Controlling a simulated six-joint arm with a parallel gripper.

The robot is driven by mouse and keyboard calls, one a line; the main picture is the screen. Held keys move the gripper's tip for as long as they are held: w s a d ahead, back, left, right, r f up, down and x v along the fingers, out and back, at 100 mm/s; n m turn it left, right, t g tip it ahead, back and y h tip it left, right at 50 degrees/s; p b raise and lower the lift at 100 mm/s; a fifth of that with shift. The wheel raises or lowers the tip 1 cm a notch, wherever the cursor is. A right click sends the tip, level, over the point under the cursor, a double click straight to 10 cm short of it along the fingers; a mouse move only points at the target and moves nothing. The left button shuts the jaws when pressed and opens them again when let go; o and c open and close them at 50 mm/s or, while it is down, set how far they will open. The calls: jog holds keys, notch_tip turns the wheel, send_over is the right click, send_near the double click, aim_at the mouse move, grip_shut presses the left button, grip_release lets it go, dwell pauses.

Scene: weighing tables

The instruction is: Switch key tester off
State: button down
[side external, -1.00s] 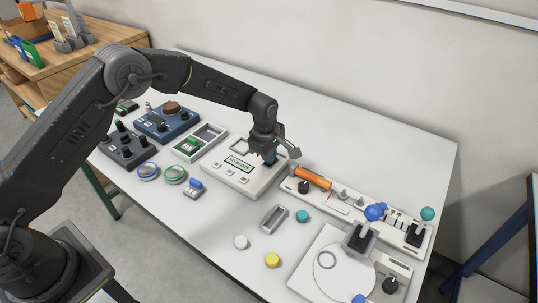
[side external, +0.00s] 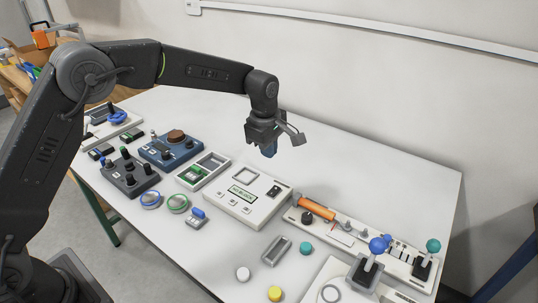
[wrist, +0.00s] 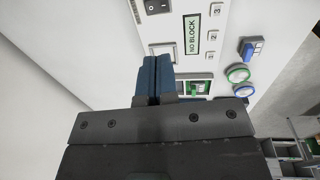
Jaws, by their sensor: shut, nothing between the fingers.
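The white box with a display and several numbered keys, which I take to be the key tester (side external: 234,211), sits mid-table. It also shows in the wrist view (wrist: 180,47). Its green display (wrist: 191,36) reads "NO BLOCK". A black rocker switch (side external: 273,190) is at its back right corner and shows at the top edge of the wrist view (wrist: 157,6). Which way the rocker is tipped is hard to tell. My gripper (side external: 269,152) is raised above the tester, apart from it. Its blue fingers (wrist: 157,66) are together and empty.
A white strip with an orange-handled tool (side external: 316,209) and joysticks (side external: 379,246) lies to the right. Left are a tray with a green block (side external: 190,175), blue (side external: 150,199) and green (side external: 177,204) rings, and control boxes (side external: 130,175). The table behind the tester is clear.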

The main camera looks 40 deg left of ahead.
aim_at(274, 188)
jog(key=shift+w+a+r, duration=0.1)
jog(key=shift+w+a, duration=0.05)
jog(key=shift+w, duration=0.6)
jog(key=f, duration=0.4)
jog(key=w+f, duration=0.1)
jog(key=f, duration=0.9)
jog(key=shift+w, duration=0.35)
jog(key=shift+f, duration=0.25)
jog(key=shift+s+f, duration=0.1)
